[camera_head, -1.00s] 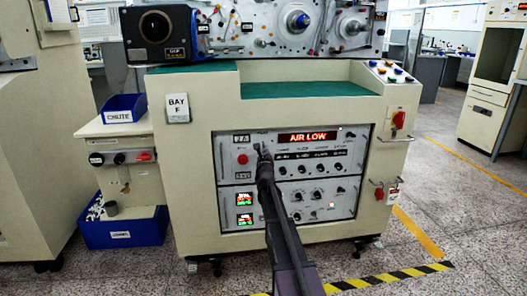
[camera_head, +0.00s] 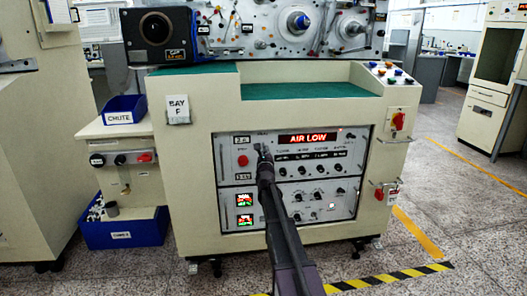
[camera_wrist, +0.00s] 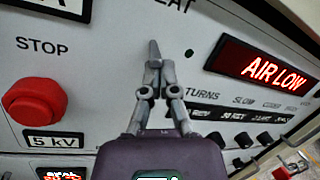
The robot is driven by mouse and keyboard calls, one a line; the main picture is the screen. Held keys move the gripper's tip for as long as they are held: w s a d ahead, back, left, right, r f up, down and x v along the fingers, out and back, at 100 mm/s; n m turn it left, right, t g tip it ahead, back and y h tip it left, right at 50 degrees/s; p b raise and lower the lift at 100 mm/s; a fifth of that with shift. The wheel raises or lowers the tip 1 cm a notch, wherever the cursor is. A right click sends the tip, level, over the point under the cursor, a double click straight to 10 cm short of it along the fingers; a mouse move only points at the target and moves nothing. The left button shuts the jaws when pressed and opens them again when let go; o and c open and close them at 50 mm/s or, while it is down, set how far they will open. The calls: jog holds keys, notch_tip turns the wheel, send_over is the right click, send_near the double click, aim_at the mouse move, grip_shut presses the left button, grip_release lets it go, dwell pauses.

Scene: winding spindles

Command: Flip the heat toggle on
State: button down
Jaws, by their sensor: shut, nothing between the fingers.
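The heat toggle is a small grey lever (camera_wrist: 153,49) on the white control panel, below a label of which only "EAT" shows at the top edge of the wrist view. It looks roughly upright there, but its exact position is hard to tell. My gripper (camera_wrist: 159,75) is shut and empty, its fingertips at the lower part of the lever. I cannot tell whether they touch it. In the head view, my gripper (camera_head: 262,153) is at the upper left of the panel and hides the toggle.
A red STOP button (camera_wrist: 36,102) is left of my gripper. A red "AIR LOW" display (camera_wrist: 262,69) and a row of black knobs (camera_wrist: 240,140) are to the right. A small dark round spot (camera_wrist: 189,53) is beside the toggle. The panel (camera_head: 228,205) sits recessed in a cream cabinet.

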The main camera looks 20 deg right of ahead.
jog(key=shift+s+r+p, duration=0.2)
jog(key=shift+r+p, duration=0.25)
jog(key=shift+r, duration=0.1)
jog(key=shift+s+a, duration=0.1)
